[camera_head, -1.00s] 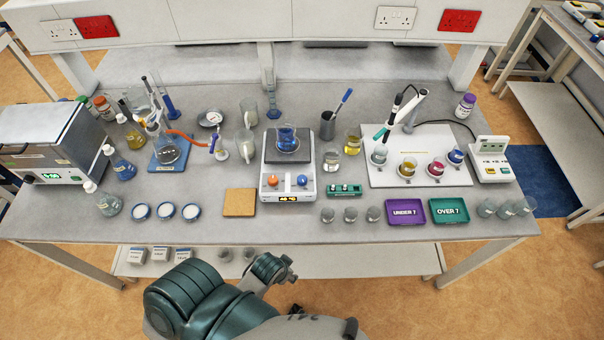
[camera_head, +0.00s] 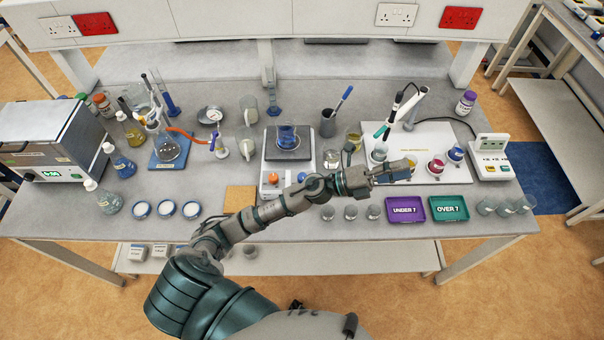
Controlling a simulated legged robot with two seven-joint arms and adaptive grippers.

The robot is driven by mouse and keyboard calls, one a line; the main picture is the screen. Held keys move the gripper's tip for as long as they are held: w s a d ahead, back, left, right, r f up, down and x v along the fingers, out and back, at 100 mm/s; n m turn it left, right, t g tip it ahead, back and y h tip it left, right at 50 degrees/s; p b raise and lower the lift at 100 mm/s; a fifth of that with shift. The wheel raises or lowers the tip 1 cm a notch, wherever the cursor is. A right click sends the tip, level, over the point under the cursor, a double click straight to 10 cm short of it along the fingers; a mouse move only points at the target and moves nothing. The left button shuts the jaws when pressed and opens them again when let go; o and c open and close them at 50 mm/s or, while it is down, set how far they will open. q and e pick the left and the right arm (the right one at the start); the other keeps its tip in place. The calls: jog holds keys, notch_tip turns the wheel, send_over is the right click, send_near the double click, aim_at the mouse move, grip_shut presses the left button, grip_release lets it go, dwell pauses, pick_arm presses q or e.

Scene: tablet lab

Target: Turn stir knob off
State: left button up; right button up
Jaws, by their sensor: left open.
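The hotplate stirrer (camera_head: 268,150) stands at the middle of the bench with a beaker of blue liquid (camera_head: 287,137) on its dark top plate. An orange knob (camera_head: 273,178) shows on its front left. My left gripper (camera_head: 398,170) is open and empty, out to the right of the stirrer, above the bench by the white mat. It is apart from both knobs. I cannot read which knob is for stirring. My right gripper is not in view.
The white mat (camera_head: 440,150) holds several small cups and a probe stand close to my gripper. A purple tray (camera_head: 405,209) and a green tray (camera_head: 448,208) lie in front. My arm hides the small green rack.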

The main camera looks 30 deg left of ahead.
pick_arm(q)
jog(key=s+d+f+m+g, duration=0.1)
jog(key=d+f+m+g, duration=0.1)
jog(key=m+g, duration=0.55)
jog(key=m+g+y, duration=0.5)
jog(key=m+y, duration=0.1)
jog(key=y, duration=1.3)
send_near(302, 176)
jog(key=f+p, duration=0.1)
jog(key=f, duration=0.1)
jog(key=f+p, duration=0.1)
jog(key=f, duration=0.2)
jog(key=f+p, duration=0.1)
jog(key=f, duration=0.1)
jog(key=shift+s+d+f, duration=0.15)
jog(key=shift+s+f, duration=0.1)
jog(key=shift+f, duration=0.85)
